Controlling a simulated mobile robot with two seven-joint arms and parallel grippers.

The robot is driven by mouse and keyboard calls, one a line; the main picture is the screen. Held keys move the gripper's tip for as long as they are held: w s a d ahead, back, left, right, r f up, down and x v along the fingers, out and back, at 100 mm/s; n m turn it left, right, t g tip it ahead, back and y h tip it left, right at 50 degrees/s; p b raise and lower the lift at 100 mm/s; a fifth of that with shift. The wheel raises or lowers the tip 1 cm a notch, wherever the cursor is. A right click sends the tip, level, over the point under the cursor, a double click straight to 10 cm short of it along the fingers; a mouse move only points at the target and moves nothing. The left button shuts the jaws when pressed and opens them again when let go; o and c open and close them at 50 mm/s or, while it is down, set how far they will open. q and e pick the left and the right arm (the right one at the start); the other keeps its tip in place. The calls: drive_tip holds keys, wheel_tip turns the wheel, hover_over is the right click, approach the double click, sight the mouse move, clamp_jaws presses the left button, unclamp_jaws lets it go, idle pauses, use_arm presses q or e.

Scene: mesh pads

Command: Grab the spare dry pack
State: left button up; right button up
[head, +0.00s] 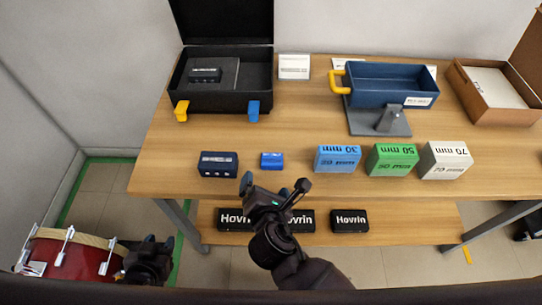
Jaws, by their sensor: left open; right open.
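No label that reads "dry pack" is legible. Small packs on the table are a dark navy block (218,165) with white marks and a smaller bright blue block (272,161) to its right. A black pack (204,75) lies in the open black case (222,101). Black boxes lettered "Hovrin" lie on the lower shelf: one at left (232,224), one partly hidden by my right arm (304,221), one at right (349,221). My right gripper (274,187) is open and empty, in front of the table edge below the blue block. My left gripper (158,243) is open, low at left.
Blue "30 mm" (338,158), green "50 mm" (391,159) and white "70 mm" (446,160) boxes stand along the front right. Behind are a blue bin (395,98) on a grey stand and a cardboard box (500,113). A red drum (72,260) stands beside my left gripper.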

sight(272, 160)
drive_tip(key=w+f+n, duration=0.1)
drive_tip(key=w+n, duration=0.1)
drive_tip(key=w, duration=0.1)
drive_tip(key=w+d+f+n+h+b, duration=0.1)
drive_tip(key=w+n, duration=0.1)
drive_tip(key=w, duration=0.1)
drive_tip(key=w+f+n+b, duration=0.1)
drive_tip(key=w+f, duration=0.1)
drive_tip(key=w, duration=0.1)
drive_tip(key=shift+w+d+n, duration=0.2)
drive_tip(key=shift+n, duration=0.2)
drive_tip(key=shift+w+h, duration=0.3)
drive_tip(key=shift+w, duration=0.15)
drive_tip(key=c, duration=1)
use_arm(q)
drive_tip(key=shift+w+f, duration=0.45)
drive_tip(key=shift+f, duration=0.4)
